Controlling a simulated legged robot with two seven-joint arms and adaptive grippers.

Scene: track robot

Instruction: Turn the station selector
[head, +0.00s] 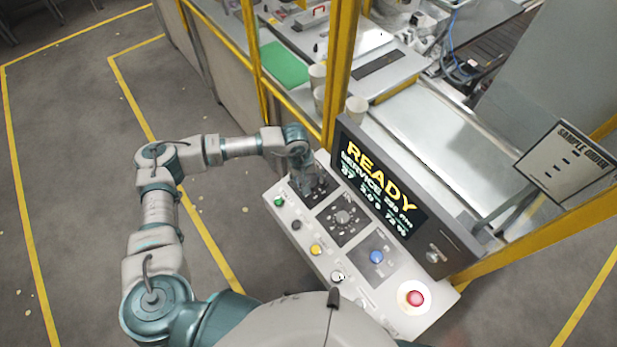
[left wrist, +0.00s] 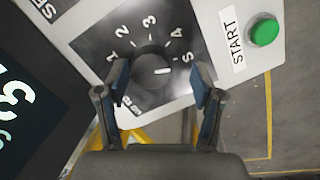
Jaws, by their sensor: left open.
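The station selector is a round black knob (left wrist: 152,68) on a black plate with the numbers 1 to 5 around it. Its white mark points right, near the 5 in the picture. My left gripper (left wrist: 161,82) is open, with one dark blue finger on each side of the knob. Whether the fingers touch the knob cannot be told. In the head view my left gripper (head: 306,178) is over the dial plate at the far left end of the console (head: 300,232) and hides the knob. My right gripper is not in view.
A green START button (left wrist: 264,31) sits beside the dial plate. A second dial (head: 342,217), a blue button (head: 376,257) and a red button (head: 416,298) are on the console. A screen (head: 378,188) reading READY stands behind, next to a yellow post (head: 339,70).

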